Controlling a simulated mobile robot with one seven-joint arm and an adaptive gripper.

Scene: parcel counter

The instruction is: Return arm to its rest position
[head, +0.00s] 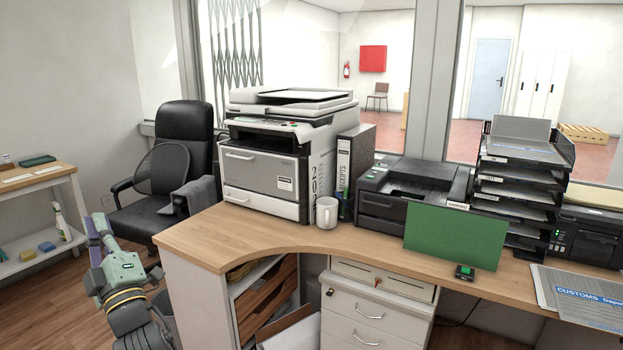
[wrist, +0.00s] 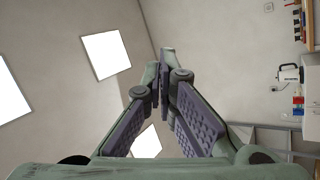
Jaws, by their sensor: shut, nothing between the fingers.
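My arm stands at the lower left of the head view, left of the desk, folded upward. My gripper (head: 98,232) is at its top, with purple-grey finger pads pointing up. The wrist view shows my gripper (wrist: 165,80) with its two fingers converging and their tips together, nothing between them. Beyond the fingers the wrist view shows the ceiling with bright light panels (wrist: 106,54). The gripper touches nothing that I can see.
A black office chair (head: 183,130) stands behind my arm. A small shelf table (head: 40,180) is at the left.

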